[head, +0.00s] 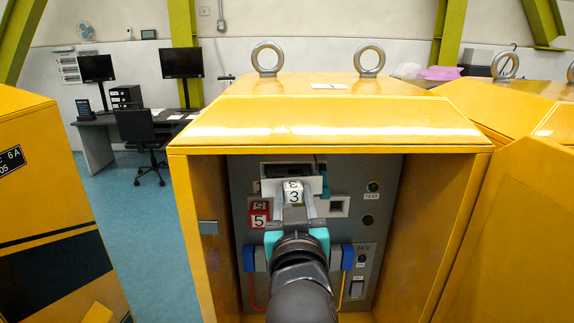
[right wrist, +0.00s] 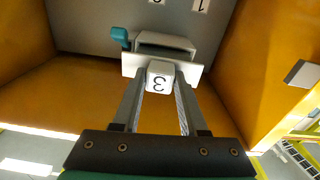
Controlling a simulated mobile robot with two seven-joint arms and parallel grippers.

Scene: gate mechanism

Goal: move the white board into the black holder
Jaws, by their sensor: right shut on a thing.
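The white board (head: 268,187) is a flat white plate with a white block marked 3 on its front, upright at the top of the grey panel inside the yellow cabinet. In the right wrist view the board (right wrist: 133,64) lies across the fingertips. My right gripper (head: 293,203) is shut on the block marked 3; its fingers (right wrist: 160,78) press on both sides of it. The black holder (head: 288,169) appears as a dark recess just above the board. The gripper hides part of the board, and I cannot tell whether board and holder touch. My left gripper is not in view.
A red-framed block marked 5 (head: 258,218) sits left of my gripper, and a white square frame (head: 338,206) sits right. Blue handles (head: 348,257) are lower down. The yellow cabinet walls (head: 437,220) close in on both sides, with a roof above.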

